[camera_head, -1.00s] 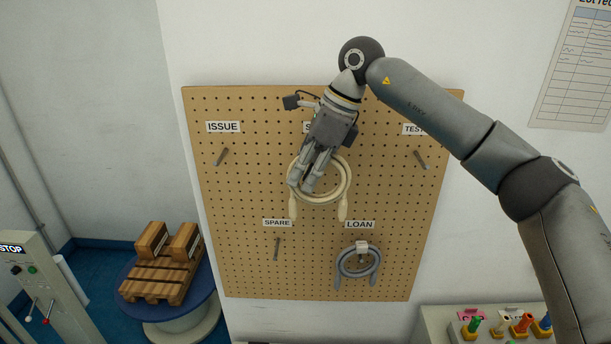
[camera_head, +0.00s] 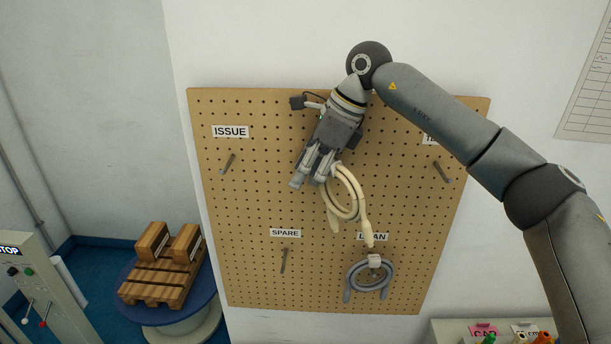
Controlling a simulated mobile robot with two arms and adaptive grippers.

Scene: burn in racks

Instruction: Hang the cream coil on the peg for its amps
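My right gripper (camera_head: 312,172) reaches down from above and appears shut on the coil's upper left side; the grip is partly hidden by the fingers. The ISSUE peg (camera_head: 228,164), the SPARE peg (camera_head: 284,261) and the upper right peg (camera_head: 442,172) are bare. The upper middle label and peg are hidden behind my gripper. My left gripper is not in view.
A grey coil (camera_head: 369,279) hangs under the partly covered LOAN label (camera_head: 372,237), just below the cream coil's ends. A wooden pallet-like block (camera_head: 160,285) sits on a blue round stand at lower left. A bench with coloured items (camera_head: 490,330) stands at lower right.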

